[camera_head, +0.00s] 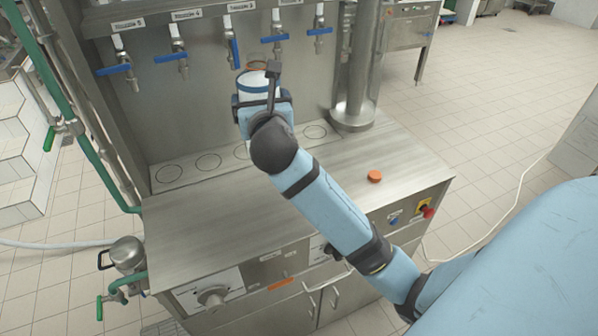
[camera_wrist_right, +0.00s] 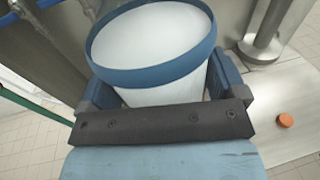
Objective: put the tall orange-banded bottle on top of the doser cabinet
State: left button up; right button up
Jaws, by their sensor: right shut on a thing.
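My right gripper (camera_head: 262,98) is raised in front of the steel tap panel, its arm reaching in from the lower right. It is shut on a white container with a blue rim (camera_head: 254,84), with a finger on each side. The container also fills the top of the right wrist view (camera_wrist_right: 160,40), between the fingers (camera_wrist_right: 163,80). I cannot make out a tall orange-banded bottle for certain. My left gripper is not in view.
The steel counter (camera_head: 215,225) below has round marked spots along its back. Blue-handled taps (camera_head: 178,57) hang above. An orange cap (camera_head: 374,176) lies on the counter's right half; a steel column (camera_head: 352,112) stands behind it. The front left of the counter is clear.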

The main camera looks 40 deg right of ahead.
notch_tip(320, 180, down, 20)
jog(key=b, duration=0.1)
jog(key=shift+r, duration=0.2)
dwell(0.4)
jog(key=shift+f+b, duration=0.15)
jog(key=shift+b, duration=0.15)
